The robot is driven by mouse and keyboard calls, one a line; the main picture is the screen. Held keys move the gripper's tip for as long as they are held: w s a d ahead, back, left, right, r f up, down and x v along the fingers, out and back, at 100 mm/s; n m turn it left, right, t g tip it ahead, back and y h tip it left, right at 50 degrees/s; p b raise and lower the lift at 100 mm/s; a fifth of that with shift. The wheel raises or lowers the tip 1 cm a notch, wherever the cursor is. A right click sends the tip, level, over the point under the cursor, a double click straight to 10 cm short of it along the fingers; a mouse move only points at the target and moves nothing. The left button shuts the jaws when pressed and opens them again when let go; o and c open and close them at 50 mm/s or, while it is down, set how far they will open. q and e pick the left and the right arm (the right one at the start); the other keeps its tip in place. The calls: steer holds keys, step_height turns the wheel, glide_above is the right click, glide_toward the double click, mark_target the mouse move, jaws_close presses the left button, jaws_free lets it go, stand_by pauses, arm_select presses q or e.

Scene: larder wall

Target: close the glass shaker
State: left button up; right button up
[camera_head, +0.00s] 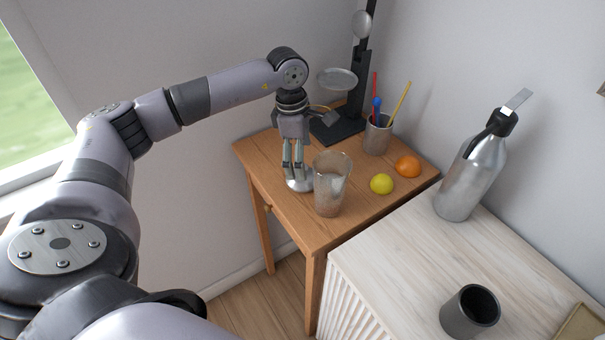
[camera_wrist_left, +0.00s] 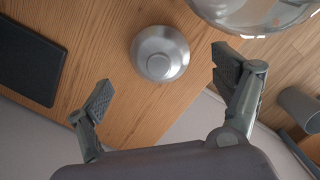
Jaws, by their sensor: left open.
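The glass shaker (camera_head: 331,186) is a clear tumbler standing upright on the small wooden table, its top open. It shows partly at the top right of the left wrist view (camera_wrist_left: 262,12). A silver domed lid (camera_wrist_left: 160,54) lies on the table beside the shaker; in the head view the lid (camera_head: 299,184) is just left of the glass, below my fingers. My left gripper (camera_head: 293,170) points down above the lid. In the left wrist view its fingers (camera_wrist_left: 165,88) are apart with nothing between them, and the lid lies just beyond. My right gripper is not in view.
A yellow lemon (camera_head: 382,184), an orange (camera_head: 408,166) and a cup of stirrers (camera_head: 377,136) stand right of the shaker. A black stand (camera_head: 337,126) is behind. A metal bottle (camera_head: 470,175) and dark cup (camera_head: 470,311) stand on the pale cabinet (camera_head: 400,255).

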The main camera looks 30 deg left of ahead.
arm_select(q)
steer(key=shift+f, duration=0.15)
step_height(320, 180, down, 5)
steer(key=shift+w+d+r+p, duration=0.1)
steer(key=shift+p, duration=1)
steer(key=shift+f, duration=0.2)
steer(key=c, duration=1.3)
steer(key=shift+r, duration=0.1)
steer(key=shift+r+b, duration=1.9)
steer(key=shift+r, duration=8.05)
